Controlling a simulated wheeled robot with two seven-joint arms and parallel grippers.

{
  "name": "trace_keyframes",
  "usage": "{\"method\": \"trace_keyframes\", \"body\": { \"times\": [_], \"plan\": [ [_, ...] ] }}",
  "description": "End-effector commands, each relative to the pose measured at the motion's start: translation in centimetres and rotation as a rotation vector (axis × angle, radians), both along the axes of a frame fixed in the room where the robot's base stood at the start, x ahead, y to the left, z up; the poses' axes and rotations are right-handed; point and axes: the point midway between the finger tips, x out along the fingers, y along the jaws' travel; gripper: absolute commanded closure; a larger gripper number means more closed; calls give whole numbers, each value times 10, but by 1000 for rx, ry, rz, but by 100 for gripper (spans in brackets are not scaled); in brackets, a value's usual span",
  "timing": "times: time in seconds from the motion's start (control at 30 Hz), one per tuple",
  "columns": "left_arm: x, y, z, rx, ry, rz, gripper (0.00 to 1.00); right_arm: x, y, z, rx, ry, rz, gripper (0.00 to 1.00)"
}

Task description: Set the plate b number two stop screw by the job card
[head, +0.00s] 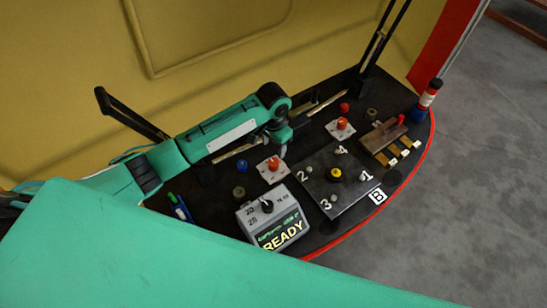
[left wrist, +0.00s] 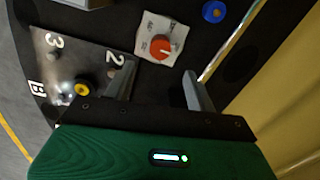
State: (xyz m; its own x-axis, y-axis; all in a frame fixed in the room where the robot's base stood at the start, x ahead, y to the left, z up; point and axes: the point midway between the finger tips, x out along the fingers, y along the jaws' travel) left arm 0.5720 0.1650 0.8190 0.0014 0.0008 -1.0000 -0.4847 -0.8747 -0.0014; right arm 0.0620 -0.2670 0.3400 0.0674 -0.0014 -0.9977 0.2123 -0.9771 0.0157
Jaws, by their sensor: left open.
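Plate B (head: 345,195) is a dark square plate with white numbers 1 to 4, a yellow knob (head: 336,174) in its middle and small grey screws by the numbers. The number two stop screw (head: 309,170) shows beside the 2. In the left wrist view plate B (left wrist: 62,62) is at the left, and a finger stands near the 2, hiding part of that corner. My left gripper (head: 283,150) is open and empty, pointing down beyond the 2 corner; its two fingers (left wrist: 160,88) show apart. I cannot make out a job card. My right gripper is out of view.
A grey box (head: 262,222) with a dial and a READY display stands left of the plate.

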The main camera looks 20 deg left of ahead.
Motion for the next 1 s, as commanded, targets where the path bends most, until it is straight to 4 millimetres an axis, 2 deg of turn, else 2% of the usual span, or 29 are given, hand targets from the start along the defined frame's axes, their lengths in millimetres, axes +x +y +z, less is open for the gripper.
{"method": "trace_keyframes", "body": {
  "times": [0.17, 0.33, 0.43, 0.6, 0.9, 0.93, 1.0],
  "plan": [
    [-1, 0, -40, 1, 4, 2, 44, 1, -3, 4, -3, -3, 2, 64],
    [-1, 0, -73, 1, 3, 1, 44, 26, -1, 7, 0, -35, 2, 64],
    [0, 0, -87, 0, 2, 2, 44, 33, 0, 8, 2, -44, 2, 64],
    [0, 0, -100, 0, 0, 1, 44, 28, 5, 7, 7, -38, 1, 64],
    [0, 0, -103, 0, -1, 0, 44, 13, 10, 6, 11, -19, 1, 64],
    [0, 0, -103, 0, -1, 0, 46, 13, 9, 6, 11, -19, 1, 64],
    [0, 0, -103, 0, -1, 0, 60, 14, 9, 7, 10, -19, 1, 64]
  ]
}}
